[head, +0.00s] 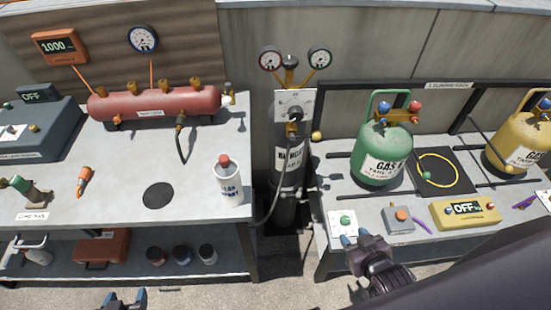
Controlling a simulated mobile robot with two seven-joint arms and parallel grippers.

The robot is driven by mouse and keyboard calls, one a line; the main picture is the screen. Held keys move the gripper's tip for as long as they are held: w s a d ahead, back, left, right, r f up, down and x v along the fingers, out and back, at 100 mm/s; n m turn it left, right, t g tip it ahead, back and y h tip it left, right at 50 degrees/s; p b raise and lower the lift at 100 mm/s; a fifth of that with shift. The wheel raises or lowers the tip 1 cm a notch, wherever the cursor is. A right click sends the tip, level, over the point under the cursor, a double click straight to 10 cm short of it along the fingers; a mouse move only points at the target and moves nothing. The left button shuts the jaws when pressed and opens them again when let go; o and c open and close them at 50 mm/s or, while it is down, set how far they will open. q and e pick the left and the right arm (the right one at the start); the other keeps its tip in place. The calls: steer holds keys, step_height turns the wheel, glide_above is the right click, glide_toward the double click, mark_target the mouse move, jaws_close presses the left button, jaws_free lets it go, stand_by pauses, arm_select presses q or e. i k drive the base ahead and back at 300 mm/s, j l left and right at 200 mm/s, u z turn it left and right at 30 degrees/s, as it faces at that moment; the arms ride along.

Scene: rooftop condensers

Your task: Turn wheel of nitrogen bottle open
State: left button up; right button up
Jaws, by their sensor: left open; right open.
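The nitrogen bottle (289,178) is a dark and grey upright cylinder with a white lettered label, standing in the gap between two benches. Two round gauges, a left gauge (271,60) and a right gauge (320,58), sit above it on brass fittings. A white dial plate (302,98) with a dark knob (294,115) is in front of its upper part. I cannot tell which part is the wheel. My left gripper (124,299) is open at the bottom edge, far from the bottle. My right gripper (361,239) is open at the right bench's front edge, apart from the bottle.
The right bench holds a green gas tank (383,150), a yellow box (465,213) and a grey button box (398,219). A hose (274,205) hangs beside the bottle.

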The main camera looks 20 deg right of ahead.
mark_target(290, 62)
steer(key=i+l+u, duration=0.1)
steer(key=l+u, duration=0.25)
steer(key=i+l+u, duration=0.1)
steer(key=u, duration=0.2)
steer(key=k+l+u, duration=0.15)
steer(key=i+z, duration=0.1)
steer(key=i, duration=0.05)
